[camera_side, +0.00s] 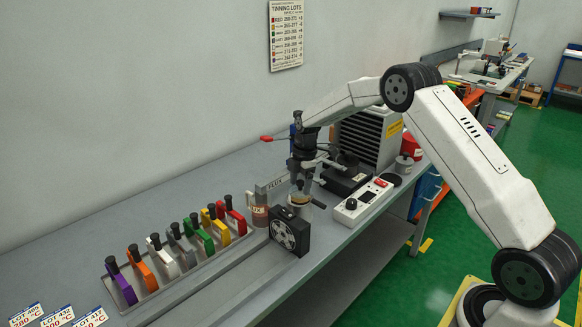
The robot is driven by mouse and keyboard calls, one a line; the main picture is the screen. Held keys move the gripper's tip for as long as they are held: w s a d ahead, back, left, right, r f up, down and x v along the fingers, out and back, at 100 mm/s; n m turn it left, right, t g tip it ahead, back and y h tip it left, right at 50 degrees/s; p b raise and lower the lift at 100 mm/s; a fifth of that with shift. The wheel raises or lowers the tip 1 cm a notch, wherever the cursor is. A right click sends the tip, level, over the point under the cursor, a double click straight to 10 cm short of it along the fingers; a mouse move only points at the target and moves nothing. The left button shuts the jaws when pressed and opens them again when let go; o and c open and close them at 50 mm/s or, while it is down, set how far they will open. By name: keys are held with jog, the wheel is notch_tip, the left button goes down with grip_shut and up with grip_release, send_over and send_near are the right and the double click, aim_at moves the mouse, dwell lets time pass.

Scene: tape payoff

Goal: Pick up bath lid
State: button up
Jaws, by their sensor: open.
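My gripper (302,184) points down over a small pale round pot (301,206) on the bench. Its jaws are open and nothing shows clearly between them. A short dark handle (318,204) sticks out to the right of the pot. The pot's top is partly hidden by my gripper.
A black box fan (289,232) stands just in front of the pot. A flux container (260,214) is left of it. A tray (150,299) holds several coloured blocks. The white control box (362,200), a grey canister (403,165) and a louvred unit (370,135) crowd the right.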

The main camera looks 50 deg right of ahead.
aim_at(299, 182)
dwell(0.3)
grip_shut()
jog(key=shift+r, duration=0.15)
jog(key=shift+r, duration=0.5)
notch_tip(299, 182, up, 2)
jog(key=shift+r, duration=0.1)
jog(key=s+a+r, duration=0.2)
jog(key=s+r, duration=0.7)
jog(key=s, duration=0.4)
jog(key=shift+s+a+r, duration=0.25)
jog(key=shift+s+a, duration=0.1)
jog(key=shift+s, duration=0.05)
